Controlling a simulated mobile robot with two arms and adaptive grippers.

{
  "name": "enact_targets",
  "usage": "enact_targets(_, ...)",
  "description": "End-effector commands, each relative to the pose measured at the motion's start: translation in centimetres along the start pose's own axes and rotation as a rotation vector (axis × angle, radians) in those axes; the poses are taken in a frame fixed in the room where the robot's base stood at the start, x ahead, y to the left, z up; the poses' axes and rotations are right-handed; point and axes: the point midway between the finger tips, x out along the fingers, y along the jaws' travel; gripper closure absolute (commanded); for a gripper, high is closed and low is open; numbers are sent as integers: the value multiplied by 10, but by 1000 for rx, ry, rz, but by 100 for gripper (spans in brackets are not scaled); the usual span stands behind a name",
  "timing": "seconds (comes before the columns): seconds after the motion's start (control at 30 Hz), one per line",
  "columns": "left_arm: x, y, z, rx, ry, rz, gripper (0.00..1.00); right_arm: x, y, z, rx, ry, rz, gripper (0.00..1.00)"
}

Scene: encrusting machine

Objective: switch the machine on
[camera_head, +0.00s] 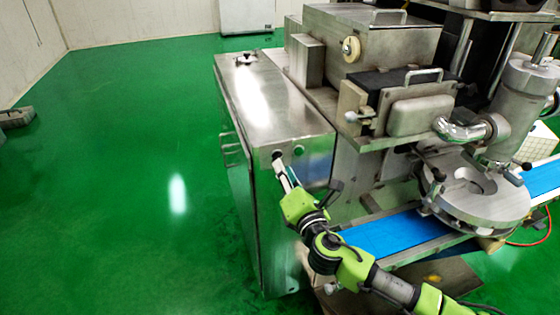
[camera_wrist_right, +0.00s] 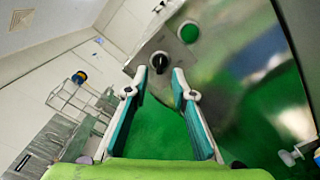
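The machine's steel cabinet (camera_head: 285,115) stands in the middle of the head view. On its front panel is a black rotary switch (camera_wrist_right: 159,61) with a pale surround, clear in the right wrist view. A round green button (camera_wrist_right: 189,33) sits up and right of it; a round fitting (camera_head: 298,151) shows there in the head view. My right gripper (camera_head: 281,168) is at the panel's upper left; it also shows in the wrist view (camera_wrist_right: 160,78). Its fingers are apart, with the switch just beyond and between the tips. Contact cannot be told. My left gripper is out of view.
A round metal head (camera_head: 480,197) stands over the belt. Handles (camera_head: 229,150) stick out on the cabinet's left side. The green floor (camera_head: 130,150) at the left is open.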

Motion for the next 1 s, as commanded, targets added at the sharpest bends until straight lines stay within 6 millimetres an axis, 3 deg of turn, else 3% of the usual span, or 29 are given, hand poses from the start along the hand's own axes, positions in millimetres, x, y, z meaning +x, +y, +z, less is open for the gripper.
enact_targets(0.1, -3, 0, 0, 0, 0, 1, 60, 18, 1, 0, 0, 0, 0, 76)
enact_targets(0.3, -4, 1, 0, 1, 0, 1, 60, 36, 0, 0, 1, 1, 0, 76)
enact_targets(0.67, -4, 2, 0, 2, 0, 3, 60, 40, 0, 0, 2, 1, -1, 76)
enact_targets(0.7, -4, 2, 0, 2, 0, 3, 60, 40, 0, 0, 2, 1, -1, 79)
enact_targets(0.8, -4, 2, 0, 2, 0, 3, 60, 40, 0, 0, 2, 1, -1, 100)
enact_targets(1.0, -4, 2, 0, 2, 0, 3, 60, 40, -1, 0, 3, 1, -1, 100)
